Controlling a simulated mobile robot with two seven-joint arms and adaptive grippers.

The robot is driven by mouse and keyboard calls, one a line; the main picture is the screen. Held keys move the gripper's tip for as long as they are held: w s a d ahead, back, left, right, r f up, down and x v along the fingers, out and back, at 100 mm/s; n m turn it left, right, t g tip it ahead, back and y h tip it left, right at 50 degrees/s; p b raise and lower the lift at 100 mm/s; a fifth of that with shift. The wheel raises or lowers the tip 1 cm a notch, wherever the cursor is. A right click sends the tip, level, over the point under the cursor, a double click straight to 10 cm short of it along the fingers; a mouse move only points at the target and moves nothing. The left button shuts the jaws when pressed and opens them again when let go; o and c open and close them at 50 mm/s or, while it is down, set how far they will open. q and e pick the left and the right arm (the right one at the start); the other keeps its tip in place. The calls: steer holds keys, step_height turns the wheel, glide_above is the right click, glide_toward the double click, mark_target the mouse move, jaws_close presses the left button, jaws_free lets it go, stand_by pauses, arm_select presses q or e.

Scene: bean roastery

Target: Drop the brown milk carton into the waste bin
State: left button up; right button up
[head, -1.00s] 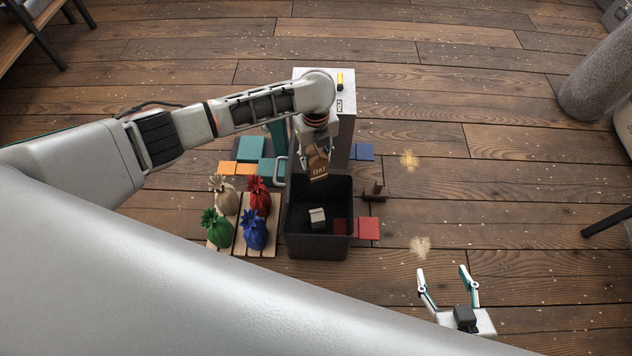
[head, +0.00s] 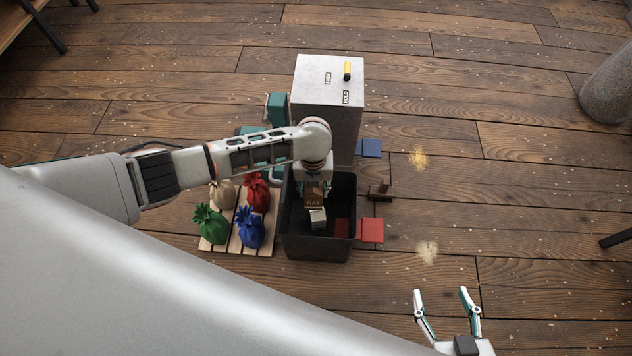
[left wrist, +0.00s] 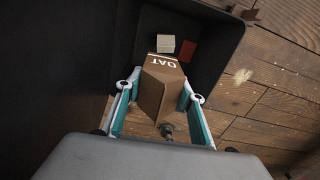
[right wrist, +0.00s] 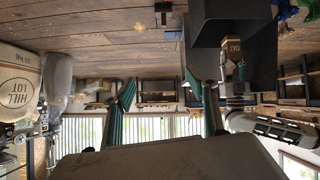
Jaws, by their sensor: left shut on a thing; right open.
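The brown milk carton (head: 314,199), lettered OAT, is held in my left gripper (head: 314,188) over the opening of the black waste bin (head: 316,249). The left wrist view shows the carton (left wrist: 165,92) between the two fingers of the left gripper (left wrist: 160,92), with the bin's interior beyond it. The right wrist view also shows the carton (right wrist: 232,47) by the bin (right wrist: 237,12). I cannot tell whether its lower end is below the rim. My right gripper (head: 440,298) is open and empty over the floor at the lower right.
A whitish block (left wrist: 165,43) and a red piece (left wrist: 187,50) lie in the bin. A pallet (head: 236,247) with several coloured sacks stands left of it. A grey cabinet (head: 328,80) stands behind. A red mat (head: 372,230) lies at the right; floor further right is mostly clear.

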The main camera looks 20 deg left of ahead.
arm_select(q)
steer(key=shift+f, duration=0.45)
steer(key=shift+r, duration=0.1)
steer(key=o, duration=1)
steer(key=shift+o, duration=0.2)
step_height(320, 180, up, 8)
steer(key=shift+f, duration=0.2)
